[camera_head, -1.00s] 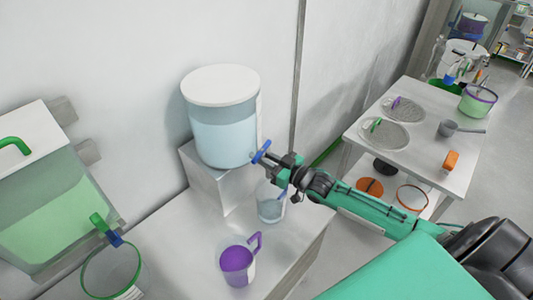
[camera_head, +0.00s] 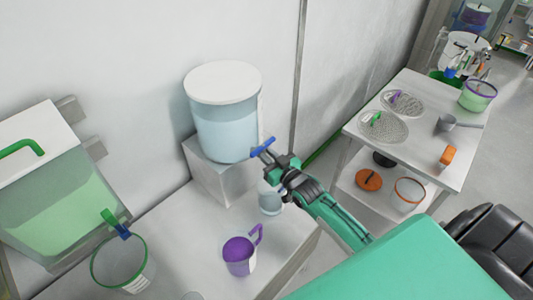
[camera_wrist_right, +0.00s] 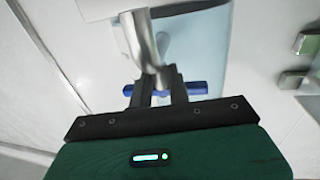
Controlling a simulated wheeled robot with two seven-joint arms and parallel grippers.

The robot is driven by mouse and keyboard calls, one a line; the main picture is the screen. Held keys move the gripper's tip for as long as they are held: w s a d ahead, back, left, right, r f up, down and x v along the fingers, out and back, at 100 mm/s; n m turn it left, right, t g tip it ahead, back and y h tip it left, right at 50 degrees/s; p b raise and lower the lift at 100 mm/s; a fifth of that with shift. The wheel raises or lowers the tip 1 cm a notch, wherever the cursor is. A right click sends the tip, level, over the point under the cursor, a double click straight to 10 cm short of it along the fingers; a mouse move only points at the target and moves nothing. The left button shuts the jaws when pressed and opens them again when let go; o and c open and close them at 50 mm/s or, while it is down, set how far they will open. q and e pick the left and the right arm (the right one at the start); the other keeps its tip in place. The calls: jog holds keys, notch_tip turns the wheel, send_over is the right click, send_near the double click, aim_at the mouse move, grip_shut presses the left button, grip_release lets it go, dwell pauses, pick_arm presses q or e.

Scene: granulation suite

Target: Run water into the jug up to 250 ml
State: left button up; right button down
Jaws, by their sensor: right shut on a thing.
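A clear tank of pale blue water with a white lid (camera_head: 226,115) stands on a metal block. The tap's blue handle (camera_head: 263,146) sticks out at its lower right. My right gripper (camera_head: 267,155) is shut on this handle. In the right wrist view, the fingers (camera_wrist_right: 160,90) hold the blue handle (camera_wrist_right: 192,88) beside the grey metal spout (camera_wrist_right: 143,40). A clear jug (camera_head: 269,203) stands on the bench below the tap, partly hidden by my gripper. Its water level and marks cannot be read. My left gripper is not in view.
A purple-handled jug (camera_head: 239,258) stands in front on the bench (camera_head: 190,235). To the left are a tank of green liquid (camera_head: 60,215) and a green-rimmed vessel (camera_head: 118,265). A side table (camera_head: 425,145) with sieves and a scoop is at the right.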

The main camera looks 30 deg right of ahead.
jog(key=shift+r, duration=0.1)
jog(key=c, duration=1.3)
grip_release()
jog(key=shift+s+f+b, duration=0.2)
jog(key=shift+s+b, duration=0.1)
jog(key=shift+s, duration=0.1)
jog(key=shift+s+d+r+b, duration=0.1)
jog(key=shift+s+d+b, duration=0.5)
jog(key=shift+s, duration=1.55)
jog(key=shift+s+d+b, duration=0.15)
jog(key=shift+s+b, duration=0.85)
jog(key=shift+s, duration=1.1)
jog(key=shift+s+d+r+b, duration=0.1)
jog(key=shift+s+d+b, duration=0.5)
jog(key=shift+s, duration=1.55)
jog(key=shift+a+f, duration=0.1)
jog(key=shift+a, duration=0.15)
